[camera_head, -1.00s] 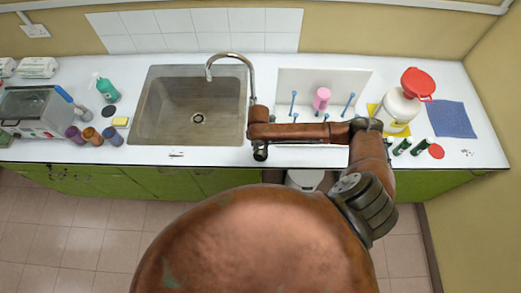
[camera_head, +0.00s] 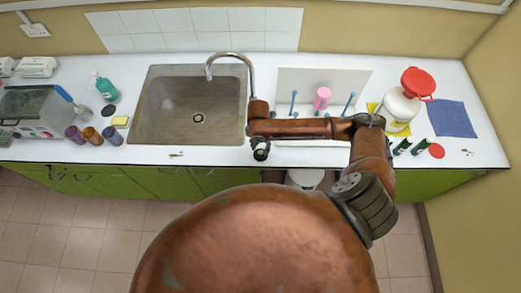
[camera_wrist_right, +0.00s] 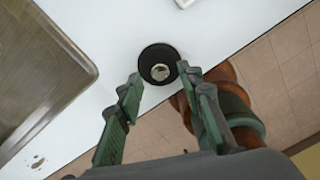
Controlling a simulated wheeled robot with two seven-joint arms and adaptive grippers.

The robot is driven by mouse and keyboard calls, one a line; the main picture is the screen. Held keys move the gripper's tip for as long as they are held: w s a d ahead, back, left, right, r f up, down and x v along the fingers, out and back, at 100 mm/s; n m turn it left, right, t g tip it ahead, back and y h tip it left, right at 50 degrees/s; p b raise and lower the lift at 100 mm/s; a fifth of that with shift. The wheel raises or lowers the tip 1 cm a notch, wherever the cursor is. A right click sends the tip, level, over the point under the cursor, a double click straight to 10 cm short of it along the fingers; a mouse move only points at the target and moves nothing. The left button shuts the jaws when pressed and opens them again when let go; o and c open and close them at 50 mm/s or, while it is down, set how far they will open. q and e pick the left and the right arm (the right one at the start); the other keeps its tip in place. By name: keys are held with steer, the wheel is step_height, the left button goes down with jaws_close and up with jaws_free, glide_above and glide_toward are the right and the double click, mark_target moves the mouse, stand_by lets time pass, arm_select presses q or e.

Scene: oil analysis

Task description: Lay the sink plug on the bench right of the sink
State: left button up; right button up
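The sink plug (camera_wrist_right: 147,58), a black disc with a shiny metal centre, shows in the right wrist view over the white bench, right of the sink (camera_wrist_right: 60,55) and close to the bench's front edge. My right gripper (camera_wrist_right: 159,73) has its two green-grey fingers apart, with the tips on either side of the disc and small gaps at its rim. In the head view the right gripper (camera_head: 261,149) is small, beside the sink's (camera_head: 165,115) front right corner, and the plug cannot be clearly told from it. My left gripper is out of view.
The tap (camera_head: 232,57) stands behind the sink's right side. A draining rack (camera_head: 290,85) with pegs and a pink cup (camera_head: 322,98) is to the right. Bottles (camera_head: 90,136) and a yellow sponge (camera_head: 120,121) stand left of the sink.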

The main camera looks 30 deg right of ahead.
mark_target(260, 151)
step_height(260, 151, up, 10)
steer(key=shift+b, duration=0.35)
steer(key=shift+w+a+f, duration=0.1)
steer(key=shift+a, duration=0.05)
stand_by(0.4)
stand_by(0.9)
